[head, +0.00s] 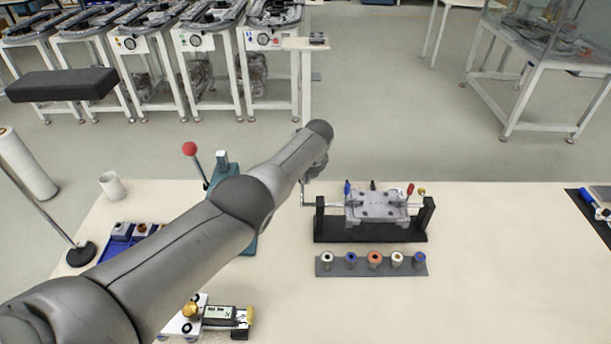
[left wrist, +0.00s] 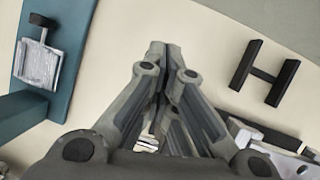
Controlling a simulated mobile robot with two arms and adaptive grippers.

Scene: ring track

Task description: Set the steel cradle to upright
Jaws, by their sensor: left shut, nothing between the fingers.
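The steel cradle (head: 376,207) is a grey metal plate with clamps, held between two black posts on a black base (head: 370,234). Its broad face shows to the head camera; its exact tilt is hard to tell. A crank handle (head: 304,194) sticks out at its left side. My left gripper (head: 311,174) is above and close to this handle, mostly hidden by my forearm in the head view; I cannot tell if they touch. In the left wrist view my left gripper (left wrist: 158,50) is shut and empty. My right gripper is not in view.
A strip of several coloured bushings (head: 374,262) lies in front of the cradle. A teal press with a red-knobbed lever (head: 190,149) stands left, partly behind my arm. A blue tray (head: 118,246) and a gauge (head: 219,316) are nearer.

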